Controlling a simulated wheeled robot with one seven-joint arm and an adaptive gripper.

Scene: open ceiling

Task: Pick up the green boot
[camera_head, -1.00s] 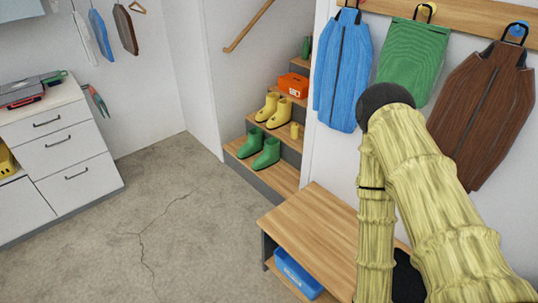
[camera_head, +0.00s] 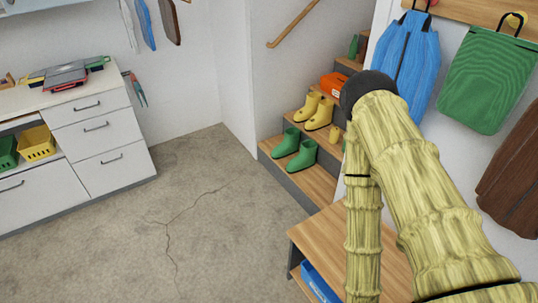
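A pair of green boots stands upright on the lowest wooden stair. The left one (camera_head: 287,142) and the right one (camera_head: 303,156) are side by side, toes pointing to the lower left. My yellow-green, bamboo-like arm rises on the right of the view, with a dark rounded joint at its top. That joint is to the right of the boots in the picture and appears well nearer to the camera. My gripper is not in view, so I cannot see whether it is open or shut.
Yellow boots (camera_head: 314,112) and an orange box (camera_head: 333,84) sit on higher stairs. A wooden bench (camera_head: 320,232) stands at lower right, below hanging bags. White drawers (camera_head: 100,138) stand at left. The cracked concrete floor (camera_head: 215,220) before the stairs is clear.

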